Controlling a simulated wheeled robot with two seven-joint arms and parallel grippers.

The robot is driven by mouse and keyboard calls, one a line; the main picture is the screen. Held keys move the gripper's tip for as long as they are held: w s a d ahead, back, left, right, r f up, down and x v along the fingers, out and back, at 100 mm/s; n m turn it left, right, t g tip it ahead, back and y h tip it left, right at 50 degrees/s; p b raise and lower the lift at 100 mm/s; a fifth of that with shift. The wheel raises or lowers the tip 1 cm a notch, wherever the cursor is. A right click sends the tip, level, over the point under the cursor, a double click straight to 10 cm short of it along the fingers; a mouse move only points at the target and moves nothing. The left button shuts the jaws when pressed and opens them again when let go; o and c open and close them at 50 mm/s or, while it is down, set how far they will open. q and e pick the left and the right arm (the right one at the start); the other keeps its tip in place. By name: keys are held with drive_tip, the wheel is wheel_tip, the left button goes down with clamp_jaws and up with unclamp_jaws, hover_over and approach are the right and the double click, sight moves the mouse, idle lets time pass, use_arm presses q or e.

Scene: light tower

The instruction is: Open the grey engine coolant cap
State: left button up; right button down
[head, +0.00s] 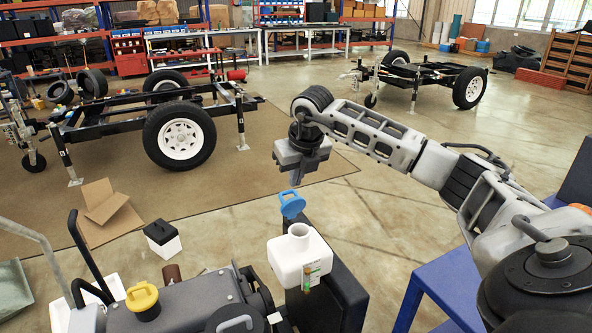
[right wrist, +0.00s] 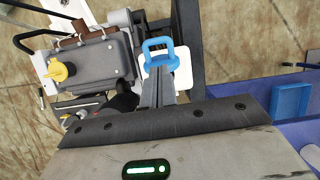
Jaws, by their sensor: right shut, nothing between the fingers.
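A grey cap (head: 233,324) with a loop handle shows at the bottom edge of the head view, partly cut off, on the dark engine unit. I cannot make it out in the right wrist view. My right gripper (head: 292,184) is shut and empty, pointing down above a blue loop-handled cap (head: 292,204). In the right wrist view the fingertips (right wrist: 157,78) overlap the blue cap (right wrist: 158,48); I cannot tell whether they touch. The blue cap shows above and behind the uncovered neck of a white tank (head: 286,262). My left gripper is out of view.
A yellow cap (head: 142,297) sits on the engine unit left of the grey cap. A black box (head: 335,285) stands beside the white tank. A blue table (head: 440,287) is at right. Bent metal bars rise at left. Open floor (head: 380,225) lies beyond.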

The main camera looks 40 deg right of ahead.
sight(293, 191)
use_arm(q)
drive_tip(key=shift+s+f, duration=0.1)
use_arm(e)
drive_tip(key=x, duration=0.6)
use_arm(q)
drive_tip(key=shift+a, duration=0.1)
use_arm(e)
drive_tip(key=shift+d+r, duration=0.1)
drive_tip(key=shift+r, duration=0.05)
